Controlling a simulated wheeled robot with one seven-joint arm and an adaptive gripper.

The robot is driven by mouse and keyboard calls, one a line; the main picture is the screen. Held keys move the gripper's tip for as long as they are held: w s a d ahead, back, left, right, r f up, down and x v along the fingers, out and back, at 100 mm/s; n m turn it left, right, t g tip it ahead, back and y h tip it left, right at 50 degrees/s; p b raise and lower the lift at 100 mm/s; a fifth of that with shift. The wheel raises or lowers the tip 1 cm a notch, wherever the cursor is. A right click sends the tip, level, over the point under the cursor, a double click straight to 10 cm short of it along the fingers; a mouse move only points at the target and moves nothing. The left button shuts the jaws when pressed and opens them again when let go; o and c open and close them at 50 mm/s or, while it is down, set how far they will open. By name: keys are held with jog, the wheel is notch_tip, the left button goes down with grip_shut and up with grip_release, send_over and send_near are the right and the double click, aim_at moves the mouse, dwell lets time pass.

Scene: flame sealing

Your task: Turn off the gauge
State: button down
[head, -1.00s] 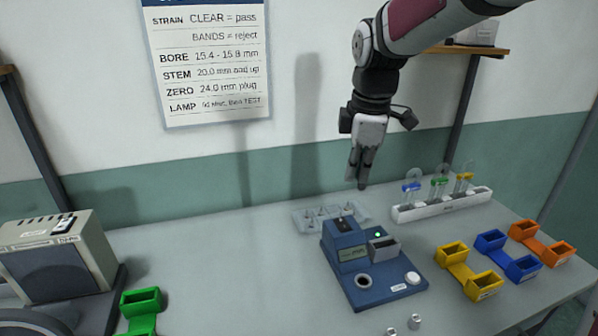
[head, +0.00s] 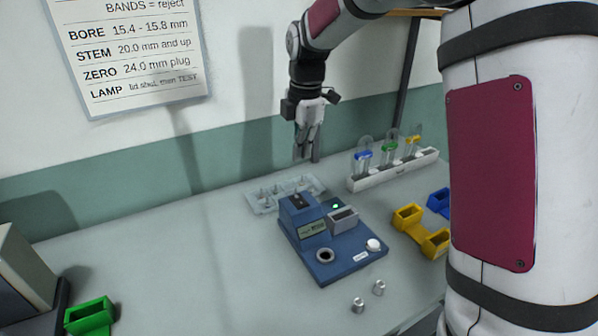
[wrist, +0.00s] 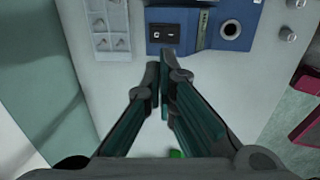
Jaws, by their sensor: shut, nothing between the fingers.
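The gauge (head: 345,262) is a blue box on the bench, with a raised block at its back left, a small display, a round bore, a white button and a glowing green light. A small black switch-like part (head: 297,198) sits on top of the raised block. It also shows in the wrist view (wrist: 163,32), near the top edge. My gripper (head: 302,155) is shut and empty, pointing down in the air above the back of the gauge, apart from it.
A clear tray (head: 262,203) lies behind the gauge. A white rack (head: 410,168) with capped vials stands at the back right. Yellow (head: 408,217), blue and green (head: 90,316) holders and two metal plugs (head: 358,305) are on the bench. My arm hides the right side.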

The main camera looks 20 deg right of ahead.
aim_at(300, 203)
jog(key=f, duration=0.4)
jog(key=w+f+p, duration=0.1)
jog(key=f, duration=0.7)
jog(key=shift+w+a+f+p, duration=0.15)
jog(key=shift+w+f+p, duration=0.05)
jog(key=shift+p, duration=0.2)
jog(key=shift+w+f, duration=0.1)
jog(key=shift+f, duration=0.3)
jog(key=shift+w+f+b, duration=0.15)
jog(key=shift+f+b, duration=0.25)
jog(key=shift+s, duration=0.2)
jog(key=shift+s+p, duration=0.65)
jog(key=shift+s, duration=0.15)
